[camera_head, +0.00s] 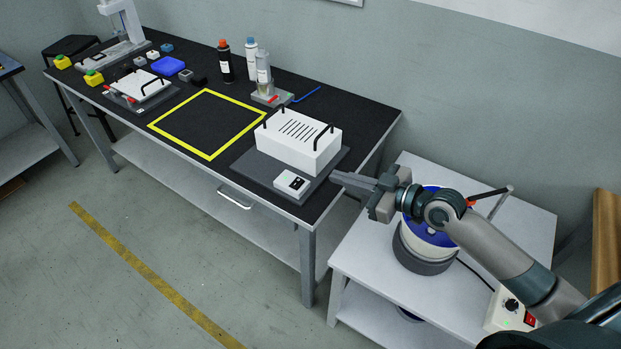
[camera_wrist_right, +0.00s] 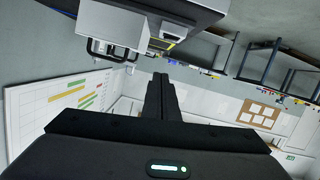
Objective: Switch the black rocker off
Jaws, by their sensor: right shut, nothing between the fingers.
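A small white switch box (camera_head: 289,187) sits on the dark plate at the near right corner of the black workbench. Its top carries a black rocker (camera_head: 293,182); whether it is on or off is too small to tell. My right gripper (camera_head: 336,177) is shut and empty, its fingertips at the bench's right edge, to the right of the switch box and apart from it. In the right wrist view its closed fingers (camera_wrist_right: 161,77) point away. The bench corner shows above them there, with the rocker not clear. My left gripper is not in view.
A white slotted box with black handles (camera_head: 298,143) stands just behind the switch box. A side table (camera_head: 365,255) carries a blue-topped round device (camera_head: 425,255) under my right arm and a box with a red switch (camera_head: 510,312). The yellow-framed area (camera_head: 208,124) is clear.

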